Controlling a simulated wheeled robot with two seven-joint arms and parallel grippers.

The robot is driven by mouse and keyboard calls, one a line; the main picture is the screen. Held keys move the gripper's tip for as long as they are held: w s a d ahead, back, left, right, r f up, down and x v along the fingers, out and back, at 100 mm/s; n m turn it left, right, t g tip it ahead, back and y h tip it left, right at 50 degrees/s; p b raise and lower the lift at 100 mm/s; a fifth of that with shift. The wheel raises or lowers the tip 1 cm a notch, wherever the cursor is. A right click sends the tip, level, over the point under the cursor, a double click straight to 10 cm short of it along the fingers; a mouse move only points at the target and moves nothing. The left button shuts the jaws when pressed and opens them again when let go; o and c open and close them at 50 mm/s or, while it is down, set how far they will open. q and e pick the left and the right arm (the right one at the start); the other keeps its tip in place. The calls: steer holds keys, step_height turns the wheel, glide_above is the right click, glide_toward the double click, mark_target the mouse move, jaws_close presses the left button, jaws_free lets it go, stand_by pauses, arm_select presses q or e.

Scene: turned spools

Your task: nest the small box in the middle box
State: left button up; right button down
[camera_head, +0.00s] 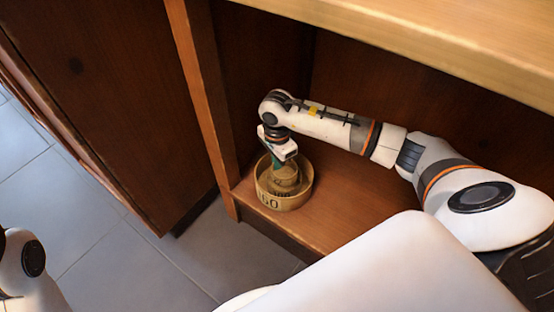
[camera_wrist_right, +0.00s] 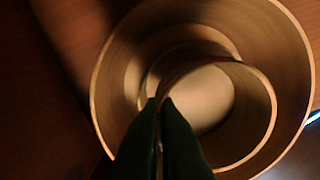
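A large round yellowish box (camera_head: 270,201) marked 160 stands on the wooden shelf, and its rim surrounds the others in the right wrist view (camera_wrist_right: 98,72). The middle box (camera_head: 284,194) sits inside it; part of its rim shows in the wrist view (camera_wrist_right: 190,45). The small box (camera_head: 287,173) is highest, over or partly within the middle box and off-centre to it in the wrist view (camera_wrist_right: 272,95). Whether it touches the bottom is hidden. My right gripper (camera_head: 276,160) points down, its dark green fingers (camera_wrist_right: 161,103) close together on the small box's wall. My left gripper is out of view.
The boxes stand near the shelf's left front corner, beside an upright wooden post (camera_head: 203,95). A thick wooden top (camera_head: 430,35) overhangs the shelf. Bare shelf (camera_head: 345,200) lies to the right. Grey floor tiles (camera_head: 130,260) lie below.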

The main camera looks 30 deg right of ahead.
steer(key=shift+f, duration=0.2)
stand_by(0.5)
steer(key=c, duration=1.6)
jaws_free()
steer(key=shift+o, duration=0.4)
steer(key=o, duration=0.3)
steer(key=shift+o, duration=0.2)
steer(key=shift+r, duration=0.15)
